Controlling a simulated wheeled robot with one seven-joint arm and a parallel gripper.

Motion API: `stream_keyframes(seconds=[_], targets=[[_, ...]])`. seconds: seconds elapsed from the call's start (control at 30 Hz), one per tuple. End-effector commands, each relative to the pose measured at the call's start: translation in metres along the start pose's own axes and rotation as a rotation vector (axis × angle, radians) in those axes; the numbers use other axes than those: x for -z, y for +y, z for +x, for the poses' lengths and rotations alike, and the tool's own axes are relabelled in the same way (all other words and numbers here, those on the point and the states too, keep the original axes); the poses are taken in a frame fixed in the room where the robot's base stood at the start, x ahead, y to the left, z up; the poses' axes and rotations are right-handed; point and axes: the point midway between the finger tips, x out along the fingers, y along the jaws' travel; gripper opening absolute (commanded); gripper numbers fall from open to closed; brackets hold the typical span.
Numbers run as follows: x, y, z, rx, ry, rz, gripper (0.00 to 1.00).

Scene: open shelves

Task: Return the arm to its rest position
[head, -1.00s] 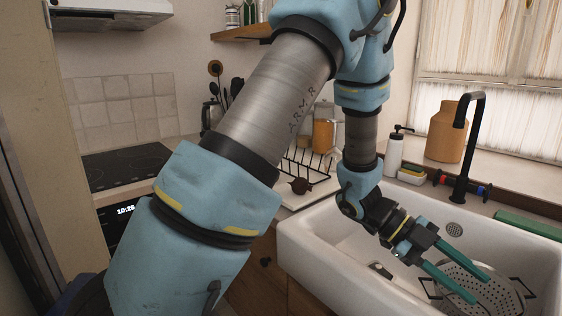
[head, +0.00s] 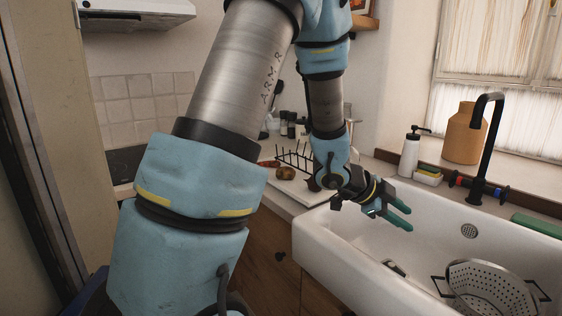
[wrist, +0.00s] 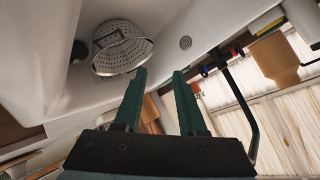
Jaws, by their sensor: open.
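My gripper (head: 402,215) is above the left part of the white sink in the head view, with its two green fingers apart and nothing between them. The fingers point to the right. In the wrist view my gripper (wrist: 159,75) also shows open and empty. My blue and grey arm fills the left and middle of the head view and hides part of the counter behind it.
The white sink (head: 335,245) holds a metal colander (head: 490,290) and a small dark-and-light item (head: 396,268). A black faucet (head: 487,140), a soap bottle (head: 410,152) and a tan jar (head: 464,135) stand behind it. A dish rack (head: 297,160) is on the left counter.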

Motion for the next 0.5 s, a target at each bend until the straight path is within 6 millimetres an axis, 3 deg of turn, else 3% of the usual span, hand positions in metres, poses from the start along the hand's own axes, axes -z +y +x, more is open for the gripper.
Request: stream_keyframes(seconds=[0.1, 0.23, 0.3, 0.4, 0.5], targets=[[-0.061, -0.035, -0.050, 0.165, -0.223, -0.227, 0.41], [-0.127, -0.042, -0.118, 0.322, -0.460, -0.537, 0.41], [-0.155, -0.032, -0.156, 0.391, -0.571, -0.722, 0.41], [-0.180, -0.005, -0.203, 0.465, -0.697, -0.980, 0.41], [-0.192, 0.027, -0.240, 0.514, -0.787, -1.229, 0.41]])
